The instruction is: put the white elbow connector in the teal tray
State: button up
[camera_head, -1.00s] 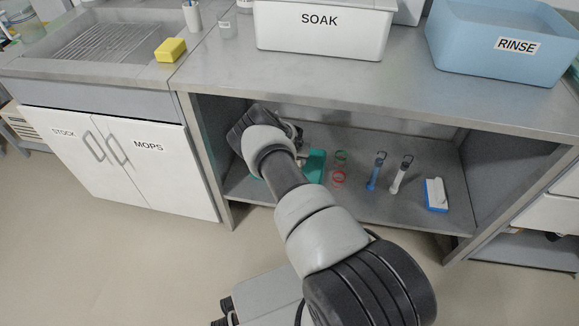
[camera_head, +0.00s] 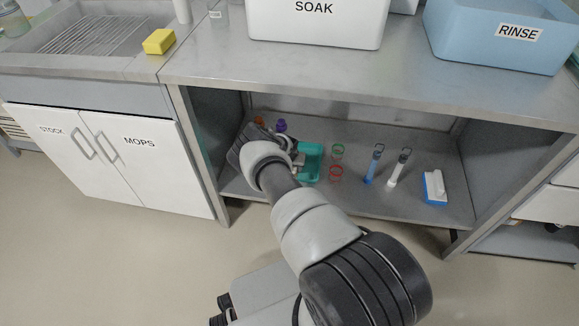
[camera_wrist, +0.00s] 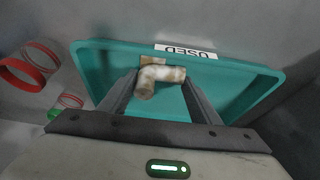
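The white elbow connector (camera_wrist: 161,74) is between my fingertips in the wrist view, touching both. My gripper (camera_wrist: 160,82) appears shut on it. The teal tray (camera_wrist: 240,82) lies behind and below it, with an upside-down USED label on its far rim. The elbow shows against the tray's inside; I cannot tell if it touches the floor. A small tan patch shows just beyond the elbow; I cannot tell what it is. In the head view the teal tray (camera_head: 313,163) is on the lower shelf, its left part hidden by my arm.
Red and green rings (camera_head: 336,172) lie right of the tray. Blue (camera_head: 373,165) and white (camera_head: 398,168) tube-like items and a blue-and-white brush (camera_head: 434,188) are further right. Orange and purple items (camera_head: 281,126) are behind my gripper. The worktop edge (camera_head: 370,98) overhangs the shelf.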

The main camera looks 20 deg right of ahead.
jog(key=o, duration=0.3)
jog(key=shift+r, duration=0.15)
jog(key=p+v, duration=1.2)
jog(key=p, duration=0.4)
